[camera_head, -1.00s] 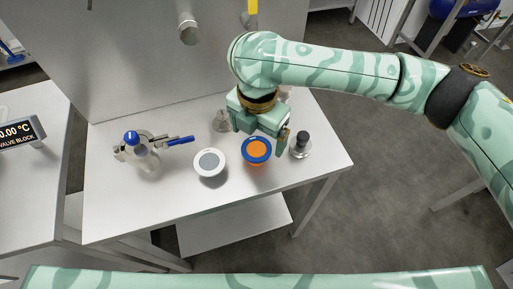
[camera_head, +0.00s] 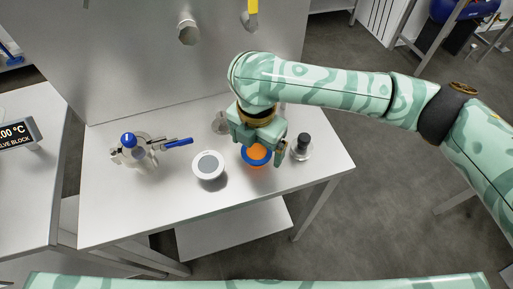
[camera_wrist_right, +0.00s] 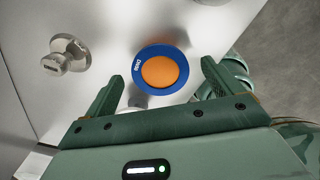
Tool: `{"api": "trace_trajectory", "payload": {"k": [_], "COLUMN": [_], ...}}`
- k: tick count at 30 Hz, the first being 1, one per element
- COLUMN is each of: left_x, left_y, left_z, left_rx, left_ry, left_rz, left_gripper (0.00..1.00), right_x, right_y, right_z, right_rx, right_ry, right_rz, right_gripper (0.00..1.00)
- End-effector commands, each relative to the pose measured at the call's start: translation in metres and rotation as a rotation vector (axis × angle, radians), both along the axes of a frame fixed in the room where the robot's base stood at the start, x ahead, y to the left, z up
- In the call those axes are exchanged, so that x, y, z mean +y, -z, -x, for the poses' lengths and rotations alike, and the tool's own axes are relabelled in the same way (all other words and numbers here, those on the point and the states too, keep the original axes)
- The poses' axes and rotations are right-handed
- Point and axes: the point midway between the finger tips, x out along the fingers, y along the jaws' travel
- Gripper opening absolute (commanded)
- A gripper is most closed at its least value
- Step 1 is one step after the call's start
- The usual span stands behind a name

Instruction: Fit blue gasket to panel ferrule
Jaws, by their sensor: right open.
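The blue gasket (camera_head: 246,159) is a blue ring around an orange disc, standing on the steel table. It also shows in the right wrist view (camera_wrist_right: 143,82), where its face and small white print are visible. My right gripper (camera_head: 262,150) is right over it, pointing down and open. In the right wrist view my right gripper (camera_wrist_right: 162,69) has its two fingers apart on either side of the ring, and I cannot tell whether they touch it. A steel pipe end (camera_head: 188,33), which looks like the panel ferrule, sticks out of the upright panel. My left gripper is out of view.
A white cup with a grey disc (camera_head: 209,166) stands left of the gasket. A valve with a blue handle (camera_head: 140,149) is farther left. A black-knobbed steel piece (camera_head: 302,148) stands close on the right. A steel fitting (camera_head: 220,124) is behind. The table's front (camera_head: 150,210) is clear.

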Motion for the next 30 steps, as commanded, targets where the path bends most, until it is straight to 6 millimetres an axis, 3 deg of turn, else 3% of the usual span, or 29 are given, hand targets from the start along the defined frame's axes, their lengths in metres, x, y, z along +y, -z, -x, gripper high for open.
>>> {"api": "trace_trajectory", "payload": {"k": [14,19,30], "left_x": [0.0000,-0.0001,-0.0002], "left_y": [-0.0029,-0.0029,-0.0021], "left_z": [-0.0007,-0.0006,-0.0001], "left_rx": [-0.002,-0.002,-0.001], "left_ry": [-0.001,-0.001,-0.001], "left_rz": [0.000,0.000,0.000], "left_gripper": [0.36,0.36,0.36], "right_x": [-0.0001,-0.0001,0.0000], "right_y": [0.0019,0.0019,0.0019], "right_z": [0.0002,0.0002,0.0000], "right_rx": [0.001,0.001,0.000], "right_ry": [-0.002,-0.002,-0.002], "right_rz": [0.001,0.001,0.000], "right_gripper": [0.91,0.44,0.43]}}
